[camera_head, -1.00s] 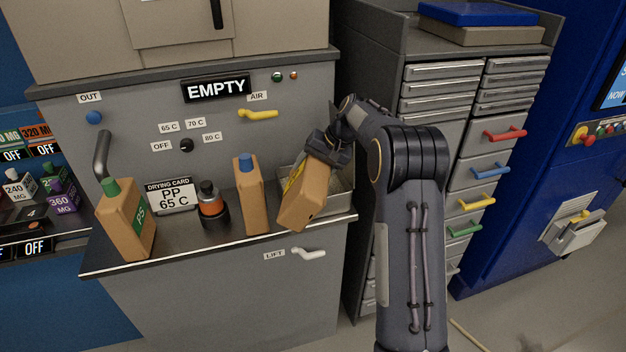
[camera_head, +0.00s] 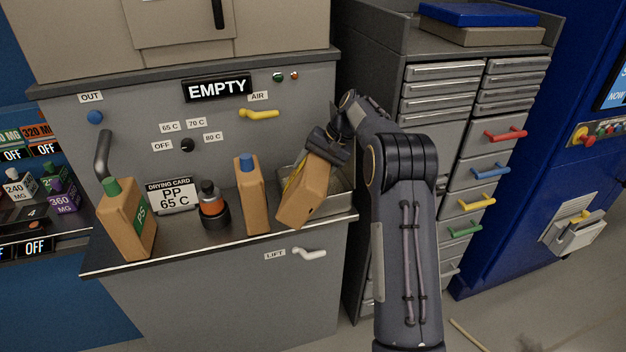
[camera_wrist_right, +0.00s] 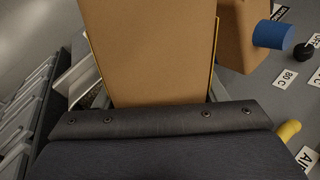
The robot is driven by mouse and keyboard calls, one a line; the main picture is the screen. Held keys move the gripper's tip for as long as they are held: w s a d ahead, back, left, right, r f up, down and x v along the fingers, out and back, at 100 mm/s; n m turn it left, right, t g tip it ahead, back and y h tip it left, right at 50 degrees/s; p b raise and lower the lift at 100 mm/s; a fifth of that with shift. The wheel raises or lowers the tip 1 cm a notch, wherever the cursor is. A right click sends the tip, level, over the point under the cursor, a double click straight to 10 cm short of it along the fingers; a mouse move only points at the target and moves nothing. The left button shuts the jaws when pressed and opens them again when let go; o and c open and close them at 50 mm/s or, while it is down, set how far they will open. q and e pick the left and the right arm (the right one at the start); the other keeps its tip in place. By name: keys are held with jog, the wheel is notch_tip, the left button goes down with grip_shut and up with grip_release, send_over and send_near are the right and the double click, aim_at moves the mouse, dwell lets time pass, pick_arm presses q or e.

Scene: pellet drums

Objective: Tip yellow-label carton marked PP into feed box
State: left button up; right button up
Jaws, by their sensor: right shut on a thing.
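My right gripper (camera_head: 322,155) is shut on a tan carton (camera_head: 305,195) with a strip of yellow on its left side. The carton is tilted, its lower end toward the counter's front edge, in front of and partly over the grey metal feed box (camera_head: 343,203). It hides much of the box's left part. No marking on the carton is readable. In the right wrist view the carton (camera_wrist_right: 158,50) fills the space between the fingers. No pellets are seen falling. My left gripper is not in view.
A blue-capped tan carton (camera_head: 251,200) stands just left of the held one. Further left are an orange-black jar (camera_head: 212,207), a drying card reading PP 65 C (camera_head: 172,196) and a green-capped carton marked PS (camera_head: 128,225). A drawer cabinet (camera_head: 440,90) stands right. The display reads EMPTY (camera_head: 217,89).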

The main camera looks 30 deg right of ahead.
jog(key=shift+d, duration=0.15)
jog(key=shift+w+g+y, duration=0.1)
jog(key=shift+g+y, duration=0.2)
jog(key=shift+d+r, duration=0.1)
jog(key=shift+w+r, duration=0.1)
jog(key=shift+r, duration=0.05)
dwell(0.4)
dwell(0.4)
